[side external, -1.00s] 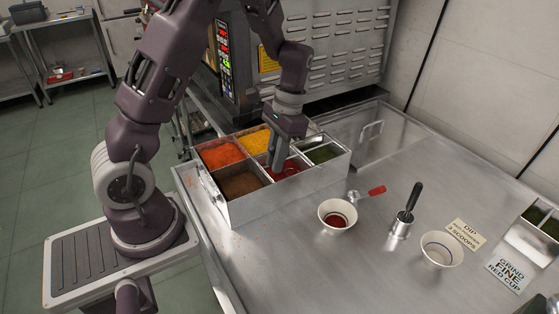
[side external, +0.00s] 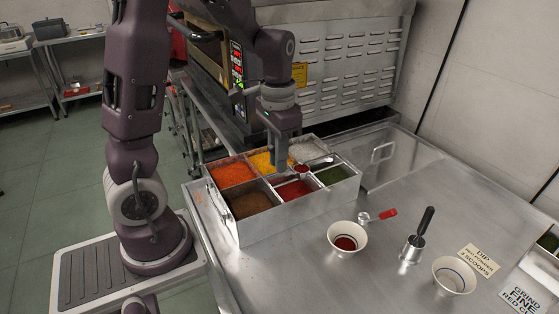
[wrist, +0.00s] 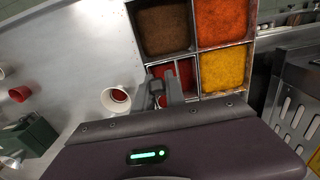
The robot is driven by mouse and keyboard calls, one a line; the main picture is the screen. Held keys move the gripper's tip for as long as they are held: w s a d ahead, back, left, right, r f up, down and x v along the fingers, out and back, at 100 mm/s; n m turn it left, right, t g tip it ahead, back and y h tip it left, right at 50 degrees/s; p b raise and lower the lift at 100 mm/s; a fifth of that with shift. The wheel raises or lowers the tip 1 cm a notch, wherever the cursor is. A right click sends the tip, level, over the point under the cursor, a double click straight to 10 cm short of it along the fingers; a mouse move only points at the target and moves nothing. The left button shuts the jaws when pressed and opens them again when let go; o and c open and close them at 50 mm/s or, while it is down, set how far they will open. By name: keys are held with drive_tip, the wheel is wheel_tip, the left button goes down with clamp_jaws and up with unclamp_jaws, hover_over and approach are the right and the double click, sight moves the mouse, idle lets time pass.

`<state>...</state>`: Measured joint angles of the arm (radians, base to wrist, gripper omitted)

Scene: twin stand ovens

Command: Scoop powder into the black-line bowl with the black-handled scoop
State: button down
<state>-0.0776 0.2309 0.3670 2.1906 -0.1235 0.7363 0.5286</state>
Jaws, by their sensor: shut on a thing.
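My gripper (side external: 282,165) is shut on a small scoop and holds it over the red powder compartment (side external: 292,190). A second white bowl (side external: 454,275) has a blue line and looks empty.
A black-handled metal tool (side external: 416,240) stands upright on the table. The metal powder bin (side external: 300,210) has raised walls between several compartments. The oven (side external: 340,60) stands behind it.

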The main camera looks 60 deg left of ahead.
sight(302, 179)
idle(0.5)
drive_tip(key=shift+w+d+n, duration=0.15)
drive_tip(key=shift+w+n, duration=0.05)
drive_tip(key=shift+n, duration=0.2)
drive_tip(key=w+d+n, duration=0.5)
drive_tip(key=d+n, duration=0.1)
drive_tip(key=n, duration=1.1)
drive_tip(key=shift+a+f, duration=0.8)
drive_tip(key=shift+f, duration=0.4)
drive_tip(key=shift+a+f, duration=0.75)
drive_tip(key=shift+f, duration=0.4)
drive_tip(key=shift+a+f, duration=0.8)
drive_tip(key=shift+f, duration=0.4)
drive_tip(key=d+r, duration=0.4)
drive_tip(key=r, duration=0.3)
drive_tip(key=shift+d, duration=0.15)
drive_tip(key=shift+w, duration=0.1)
